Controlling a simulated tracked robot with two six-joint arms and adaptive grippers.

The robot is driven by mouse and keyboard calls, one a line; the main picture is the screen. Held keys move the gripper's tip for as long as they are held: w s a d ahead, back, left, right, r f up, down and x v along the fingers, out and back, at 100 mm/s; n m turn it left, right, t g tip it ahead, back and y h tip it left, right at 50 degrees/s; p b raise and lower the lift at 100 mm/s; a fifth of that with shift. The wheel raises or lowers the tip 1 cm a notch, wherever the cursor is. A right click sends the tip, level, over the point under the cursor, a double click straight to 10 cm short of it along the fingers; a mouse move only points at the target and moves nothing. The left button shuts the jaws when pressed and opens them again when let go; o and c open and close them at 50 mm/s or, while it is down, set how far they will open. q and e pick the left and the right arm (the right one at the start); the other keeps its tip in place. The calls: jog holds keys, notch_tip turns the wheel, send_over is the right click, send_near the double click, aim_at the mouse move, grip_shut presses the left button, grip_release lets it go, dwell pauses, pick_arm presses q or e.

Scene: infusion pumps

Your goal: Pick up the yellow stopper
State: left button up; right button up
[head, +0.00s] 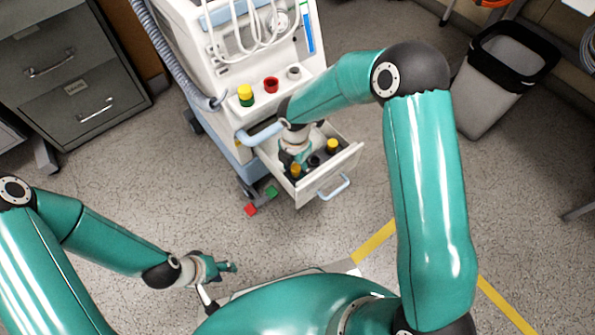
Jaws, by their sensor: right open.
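One yellow stopper (332,146) stands in the open drawer (337,168) of the white cart, towards its right side. Another yellow piece (296,170) is in the drawer's front left, just below my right gripper. A third yellow piece (245,91) sits on a green base on the cart's ledge. My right gripper (294,160) is open and reaches down into the drawer close to the front-left yellow piece; I cannot tell whether they touch. My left gripper (232,267) is low over the floor at left, away from the cart; its jaw state is unclear.
A red cup-like piece (271,84) and a pale one (294,72) sit on the cart ledge. A dark round piece (314,161) is in the drawer. Red (250,209) and green (271,191) pieces show low beside the cart. A filing cabinet (70,75) and bin (500,80) flank it.

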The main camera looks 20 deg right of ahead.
aim_at(295, 168)
jog(key=c, duration=0.6)
notch_tip(295, 168, up, 20)
jog(key=p, duration=0.7)
